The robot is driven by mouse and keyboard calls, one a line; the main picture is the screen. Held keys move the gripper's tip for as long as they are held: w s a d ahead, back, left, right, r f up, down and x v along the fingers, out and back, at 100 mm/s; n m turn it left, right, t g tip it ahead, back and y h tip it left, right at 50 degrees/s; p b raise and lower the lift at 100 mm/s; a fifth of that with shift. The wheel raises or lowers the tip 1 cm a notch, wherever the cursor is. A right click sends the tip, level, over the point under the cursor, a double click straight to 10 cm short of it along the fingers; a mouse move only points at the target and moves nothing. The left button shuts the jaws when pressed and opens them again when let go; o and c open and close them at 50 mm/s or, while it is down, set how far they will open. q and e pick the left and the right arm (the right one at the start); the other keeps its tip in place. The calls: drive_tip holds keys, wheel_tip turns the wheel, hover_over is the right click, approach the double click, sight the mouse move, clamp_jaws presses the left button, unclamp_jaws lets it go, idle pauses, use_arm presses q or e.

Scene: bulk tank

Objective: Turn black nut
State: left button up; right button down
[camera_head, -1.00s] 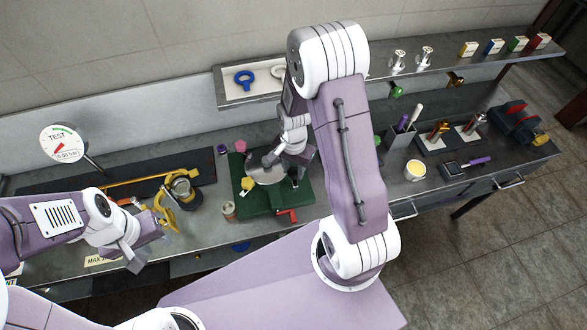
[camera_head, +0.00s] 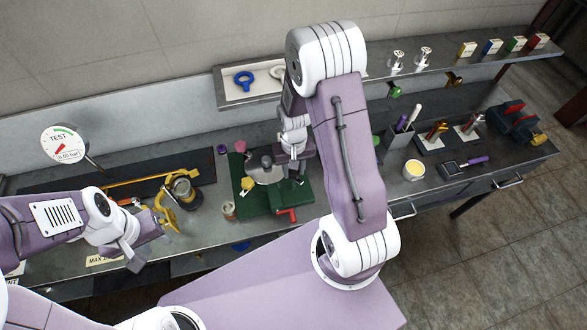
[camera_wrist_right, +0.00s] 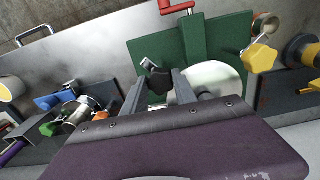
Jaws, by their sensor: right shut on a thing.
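The black nut (camera_wrist_right: 158,80) is a dark lobed knob beside a pale round disc in the right wrist view. My right gripper (camera_wrist_right: 157,84) is shut on it, with one finger on each side. In the head view, my right gripper (camera_head: 294,172) is low over the right part of the green plate (camera_head: 249,206), just right of the silver disc (camera_head: 265,176); the nut is hard to make out there. My left gripper (camera_head: 140,248) is at the bench's front left, seemingly open and empty.
A yellow star knob (camera_head: 247,185) is left of the disc, and a red handle (camera_head: 287,214) is at the plate's front. A brass-coloured fitting (camera_head: 184,190) stands left of the plate.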

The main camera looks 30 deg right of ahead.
drive_tip(key=shift+n, duration=0.5)
drive_tip(key=c, duration=1)
unclamp_jaws()
drive_tip(key=shift+r, duration=0.1)
wheel_tip(320, 180, up, 9)
drive_tip(key=shift+b, duration=0.4)
